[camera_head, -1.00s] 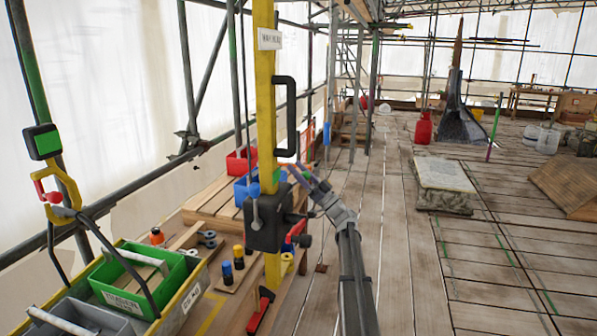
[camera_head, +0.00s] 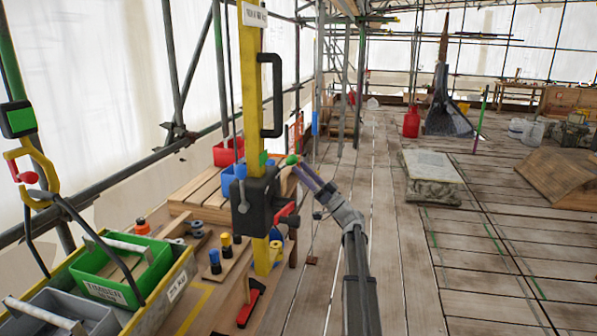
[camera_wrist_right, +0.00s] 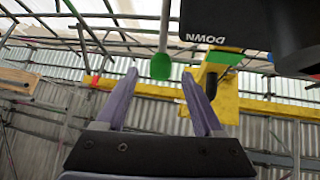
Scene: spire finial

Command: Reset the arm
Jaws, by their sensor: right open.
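My right gripper (camera_head: 300,168) reaches in from the bottom right of the head view, beside the black box (camera_head: 256,203) clamped on the yellow post (camera_head: 250,110). A lever with a green knob (camera_head: 291,160) sits by the fingertips. In the right wrist view my right gripper (camera_wrist_right: 160,88) has its two purple fingers spread wide. The green knob (camera_wrist_right: 160,67) hangs on a grey rod between the fingertips in the picture; I cannot tell whether it touches them. A black part marked DOWN (camera_wrist_right: 208,28) is above right. My left gripper is not in view.
A yellow-edged bench tray (camera_head: 175,290) with a green bin (camera_head: 120,275) is at the lower left. A black handle (camera_head: 272,95) sticks out from the post. A red bin (camera_head: 228,152) and blue bin (camera_head: 233,178) stand behind it. Open plank floor lies to the right.

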